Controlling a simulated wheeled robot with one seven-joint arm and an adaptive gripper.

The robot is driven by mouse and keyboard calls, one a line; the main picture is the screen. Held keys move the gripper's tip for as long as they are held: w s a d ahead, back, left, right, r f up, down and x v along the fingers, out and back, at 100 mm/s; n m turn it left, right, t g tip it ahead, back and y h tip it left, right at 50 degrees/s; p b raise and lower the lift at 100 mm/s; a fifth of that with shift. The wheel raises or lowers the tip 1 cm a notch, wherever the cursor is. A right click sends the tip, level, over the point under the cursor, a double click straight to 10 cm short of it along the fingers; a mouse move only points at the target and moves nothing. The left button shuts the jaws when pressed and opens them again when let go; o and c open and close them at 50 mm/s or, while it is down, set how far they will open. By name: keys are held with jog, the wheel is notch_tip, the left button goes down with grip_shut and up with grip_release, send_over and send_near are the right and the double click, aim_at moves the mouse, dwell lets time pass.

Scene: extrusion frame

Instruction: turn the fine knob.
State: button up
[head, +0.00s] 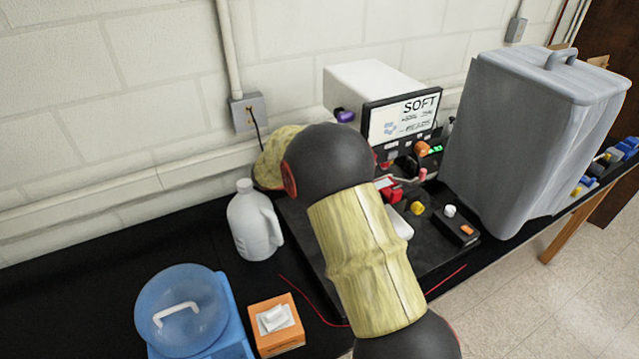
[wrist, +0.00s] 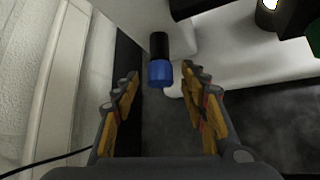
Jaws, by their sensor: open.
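A knob with a blue end and a black part (wrist: 160,73) sticks out from the white instrument housing in the wrist view. It likely is the purple-blue knob (head: 346,116) on the left side of the white instrument (head: 372,84) in the head view. I cannot tell from any label which knob is the fine one. My gripper (wrist: 161,84) is open, its two yellow-padded fingers apart. The knob appears between and beyond the fingertips, with no visible contact. In the head view my arm hides the gripper.
A screen reading "SOFT" (head: 402,117) fronts the instrument. A large grey lidded bin (head: 530,130) stands to the right, a white jug (head: 252,222) to the left. A blue domed container (head: 182,300) and an orange tissue box (head: 276,322) are in front. The wall is close behind.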

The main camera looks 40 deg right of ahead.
jog(key=shift+d, duration=0.1)
jog(key=shift+c, duration=0.9)
grip_shut()
jog(key=b, duration=0.3)
jog(key=shift+f+t, duration=0.3)
jog(key=shift+s+f+m+t+h+b, duration=0.15)
jog(key=shift+m+t+h+b, duration=0.8)
jog(key=shift+b, duration=2.95)
jog(key=shift+s+f+m+t+h+b, duration=0.1)
jog(key=shift+m+t+h+b, duration=0.8)
jog(key=shift+b, duration=3)
jog(key=shift+s+f+m+t+h+b, duration=0.15)
jog(key=shift+m+t+h+b, duration=0.8)
jog(key=shift+b, duration=2.95)
jog(key=shift+m+t+y, duration=0.3)
jog(key=shift+m+t, duration=0.1)
jog(key=shift+t, duration=0.1)
